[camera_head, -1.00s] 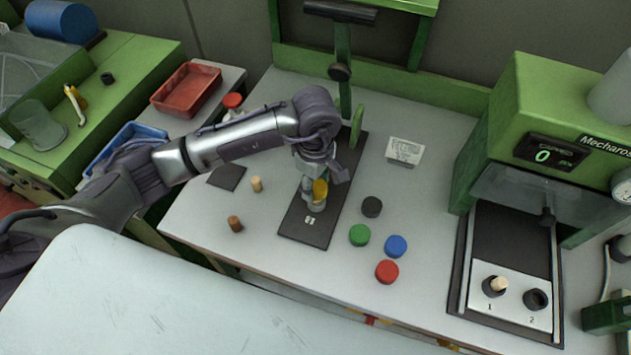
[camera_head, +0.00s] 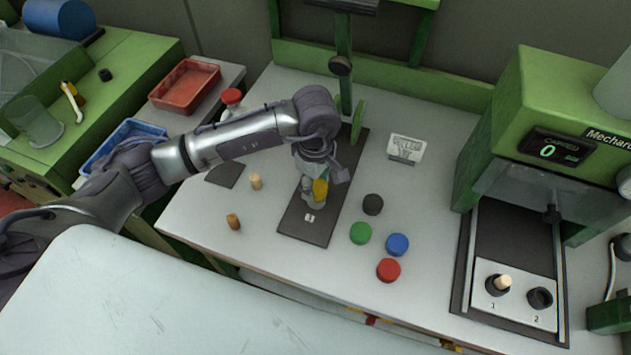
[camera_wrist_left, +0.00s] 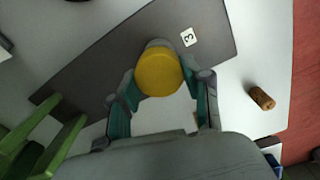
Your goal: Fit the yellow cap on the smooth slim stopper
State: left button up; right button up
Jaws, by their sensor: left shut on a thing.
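The yellow cap (camera_head: 320,189) is in my left gripper (camera_head: 317,186), over the dark plate on the bench. In the left wrist view my left gripper (camera_wrist_left: 160,88) is shut on the cap (camera_wrist_left: 159,73), which shows as a round yellow disc between its fingers. A grey round piece (camera_wrist_left: 158,43) shows just beyond the cap; I cannot tell whether they touch. A pale stopper (camera_head: 256,181) and a brown speckled stopper (camera_head: 233,221) stand left of the plate. Another pale, slim stopper (camera_head: 503,282) stands upright in hole 1 of the machine. My right gripper is not in view.
The dark plate (camera_head: 303,234) bears a label "3". Black (camera_head: 373,204), green (camera_head: 360,233), blue (camera_head: 397,244) and red (camera_head: 388,270) caps lie to its right. The green machine (camera_head: 520,110) stands at the right; its hole 2 (camera_head: 539,298) looks empty. A white card (camera_head: 405,148) stands behind.

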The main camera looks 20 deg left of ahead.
aim_at(315, 186)
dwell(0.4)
pick_arm(q)
jog(key=shift+f+b, duration=0.5)
jog(key=shift+b, duration=0.05)
dwell(0.4)
jog(key=o, duration=0.9)
jog(key=shift+c, duration=0.2)
notch_tip(315, 186, up, 12)
jog(key=shift+s, duration=0.1)
